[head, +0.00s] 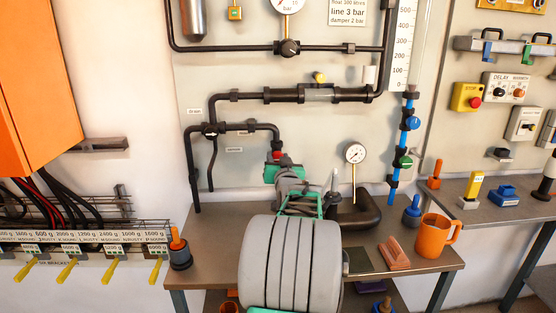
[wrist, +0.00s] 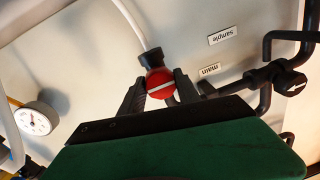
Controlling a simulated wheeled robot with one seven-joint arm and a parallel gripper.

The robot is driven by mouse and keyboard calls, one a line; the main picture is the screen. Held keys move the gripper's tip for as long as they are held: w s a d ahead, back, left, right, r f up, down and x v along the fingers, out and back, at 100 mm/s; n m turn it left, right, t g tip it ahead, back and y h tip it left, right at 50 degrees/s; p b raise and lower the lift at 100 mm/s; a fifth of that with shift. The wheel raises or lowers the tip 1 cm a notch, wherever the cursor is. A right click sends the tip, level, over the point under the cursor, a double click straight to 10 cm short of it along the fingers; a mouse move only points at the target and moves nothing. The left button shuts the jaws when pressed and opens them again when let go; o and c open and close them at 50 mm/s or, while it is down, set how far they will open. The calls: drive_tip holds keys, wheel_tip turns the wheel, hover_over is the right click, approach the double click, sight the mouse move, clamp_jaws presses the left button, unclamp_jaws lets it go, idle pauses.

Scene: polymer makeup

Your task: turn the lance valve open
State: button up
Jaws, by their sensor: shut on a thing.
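A red round valve knob with a white stripe (wrist: 160,82) sits between the two dark fingers of my gripper (wrist: 160,90) in the wrist view. The fingers are closed on its sides. The stripe runs nearly level, slightly tilted, in that view. A black fitting and a pale hose lead up from the knob. In the head view the red knob (head: 276,156) shows small at the end of a bent black pipe, just beyond my gripper (head: 277,164). No label on this knob is readable, so I cannot tell its name from the pictures.
Black piping (head: 245,127) runs along the wall panel behind. A gauge (head: 355,153) stands right of my arm. An orange jug (head: 435,236) and a pink block (head: 394,252) sit on the bench. Blue (head: 413,123) and green (head: 405,162) valves sit on a blue pipe.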

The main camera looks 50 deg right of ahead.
drive_tip(key=shift+f+n+b, duration=0.15)
drive_tip(key=shift+n+b, duration=0.15)
drive_tip(key=shift+b, duration=0.35)
clamp_jaws()
drive_tip(key=shift+f+b, duration=0.1)
drive_tip(key=shift+b, duration=0.4)
drive_tip(key=n+b, duration=0.2)
drive_tip(key=b, duration=0.1)
drive_tip(key=shift+f+n+b, duration=0.1)
drive_tip(key=shift+n+b, duration=0.2)
drive_tip(key=n+b, duration=0.5)
drive_tip(key=b, duration=0.1)
drive_tip(key=shift+w+a+g, duration=0.1)
drive_tip(key=shift+g, duration=0.3)
drive_tip(key=n+b, duration=0.4)
drive_tip(key=n+g+b, duration=0.1)
drive_tip(key=n+b, duration=0.1)
drive_tip(key=n, duration=0.2)
drive_tip(key=shift+n, duration=0.3)
drive_tip(key=o, duration=1.3)
unclamp_jaws()
drive_tip(key=shift+r, duration=0.2)
drive_tip(key=shift+c, duration=0.2)
